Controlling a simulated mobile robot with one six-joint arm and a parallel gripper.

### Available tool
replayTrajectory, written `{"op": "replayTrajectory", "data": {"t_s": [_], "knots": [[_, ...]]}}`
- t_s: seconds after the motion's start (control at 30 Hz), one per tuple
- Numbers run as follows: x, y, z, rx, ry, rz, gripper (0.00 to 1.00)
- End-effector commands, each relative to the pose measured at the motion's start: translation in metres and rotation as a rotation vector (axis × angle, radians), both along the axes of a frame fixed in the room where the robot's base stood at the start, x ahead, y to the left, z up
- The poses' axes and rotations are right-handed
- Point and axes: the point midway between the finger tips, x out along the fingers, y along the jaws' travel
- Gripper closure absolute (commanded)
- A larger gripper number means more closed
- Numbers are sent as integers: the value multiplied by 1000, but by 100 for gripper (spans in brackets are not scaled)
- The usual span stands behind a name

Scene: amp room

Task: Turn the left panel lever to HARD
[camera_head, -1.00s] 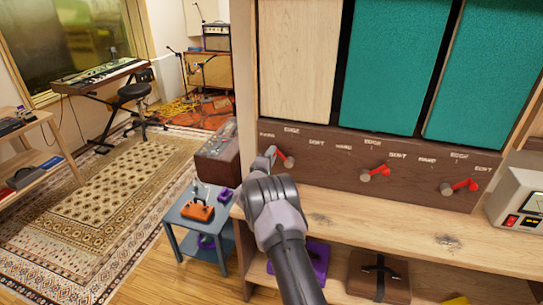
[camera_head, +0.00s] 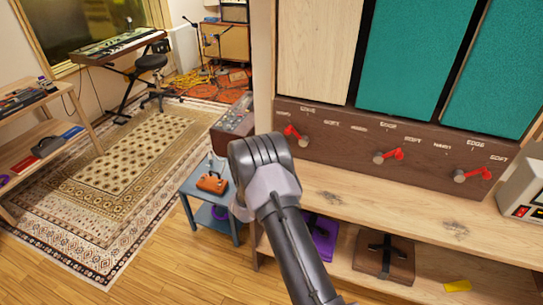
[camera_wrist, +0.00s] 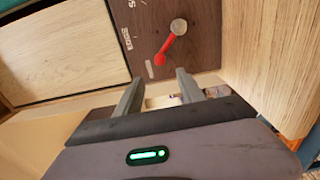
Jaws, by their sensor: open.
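The left panel lever (camera_head: 295,133) is red on a grey hub, low on the brown panel (camera_head: 345,150). It points up and left from its hub, toward the leftmost label, which is too small to read surely. In the wrist view the lever (camera_wrist: 167,48) slants from the round hub down to its red knob, close to a pale label; EDGE is off to the left. My gripper (camera_wrist: 158,88) is open and empty, with the knob just beyond its fingertips and apart from them. In the head view my wrist hides the fingers.
Two more red levers, the middle one (camera_head: 390,155) and the right one (camera_head: 473,174), point right. A wooden shelf (camera_head: 400,215) runs below the panel. A small blue-grey table (camera_head: 205,190) with an orange object stands left of my arm. Open floor and rug lie further left.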

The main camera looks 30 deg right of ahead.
Motion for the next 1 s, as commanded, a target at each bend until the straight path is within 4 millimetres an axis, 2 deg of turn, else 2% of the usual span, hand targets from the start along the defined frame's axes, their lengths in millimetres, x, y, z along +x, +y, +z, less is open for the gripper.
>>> {"op": "replayTrajectory", "data": {"t_s": [0.1, 0.2, 0.67, 0.73, 0.77, 0.87, 0.93, 1.0], "knots": [[-16, 19, 1, -1, 2, 2, 54], [-24, 28, 1, -1, 1, 1, 54], [-27, 31, 0, 0, -1, 0, 54], [-25, 32, 5, 24, -16, 6, 54], [-22, 34, 12, 61, -39, 15, 54], [-6, 54, 62, 340, -179, 85, 54], [-4, 87, 109, 640, -277, 160, 54], [-20, 129, 152, 944, -322, 216, 54]]}}
